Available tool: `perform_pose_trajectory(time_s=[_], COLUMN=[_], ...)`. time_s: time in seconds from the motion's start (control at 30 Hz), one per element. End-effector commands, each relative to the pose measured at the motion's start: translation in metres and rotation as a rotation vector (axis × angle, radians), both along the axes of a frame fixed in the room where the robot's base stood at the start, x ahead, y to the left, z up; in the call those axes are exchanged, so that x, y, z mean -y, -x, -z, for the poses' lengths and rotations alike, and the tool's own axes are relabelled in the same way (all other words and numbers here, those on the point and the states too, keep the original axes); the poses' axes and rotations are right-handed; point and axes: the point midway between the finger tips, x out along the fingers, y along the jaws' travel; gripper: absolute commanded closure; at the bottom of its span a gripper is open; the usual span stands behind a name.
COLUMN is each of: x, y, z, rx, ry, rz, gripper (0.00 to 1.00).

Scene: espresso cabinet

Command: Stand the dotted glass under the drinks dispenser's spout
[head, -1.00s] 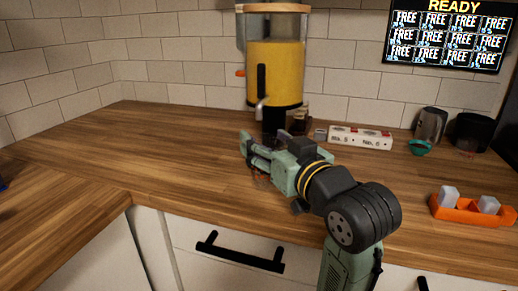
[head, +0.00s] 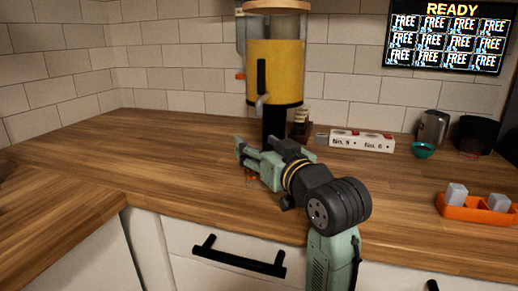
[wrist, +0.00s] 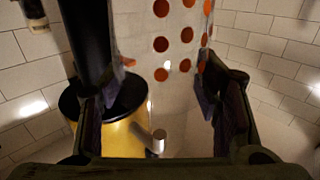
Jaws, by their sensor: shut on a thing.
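The dotted glass (wrist: 170,60) is clear with orange-red dots. In the wrist view it stands between my gripper's fingers (wrist: 158,100), which are shut on it. In the head view my gripper (head: 243,160) is low over the counter, in front of and slightly left of the drinks dispenser (head: 275,72), and mostly hides the glass. The dispenser has a yellow-filled tank on a black stand. Its grey spout (head: 262,101) points forward, above and behind my gripper. The spout also shows in the wrist view (wrist: 158,141). Whether the glass touches the counter cannot be told.
A dark bottle (head: 301,124) and a white No. 5/No. 6 box (head: 362,142) stand right of the dispenser. Farther right are a teal bowl (head: 423,151), a metal jug (head: 433,127), a black container (head: 477,135) and an orange tray (head: 475,210). The counter's left is clear.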

Motion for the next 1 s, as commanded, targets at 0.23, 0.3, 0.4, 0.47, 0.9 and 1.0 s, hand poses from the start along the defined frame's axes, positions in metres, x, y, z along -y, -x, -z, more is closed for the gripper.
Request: perform_pose_trajectory(time_s=[0.23, 0.3, 0.4, 0.47, 0.9, 1.0], x=[0.000, 0.000, 0.000, 0.000, 0.009, 0.019], y=[0.000, 0.000, 0.000, 0.000, 0.016, 0.035], z=[0.003, 0.003, 0.003, 0.003, 0.000, 0.000], rx=[0.000, 0.000, 0.000, 0.000, 0.002, 0.003], ry=[0.000, 0.000, 0.000, 0.000, 0.000, 0.000], rz=[0.000, 0.000, 0.000, 0.000, 0.003, 0.004], gripper=[0.33, 0.29, 0.22, 0.22, 0.22, 0.22])
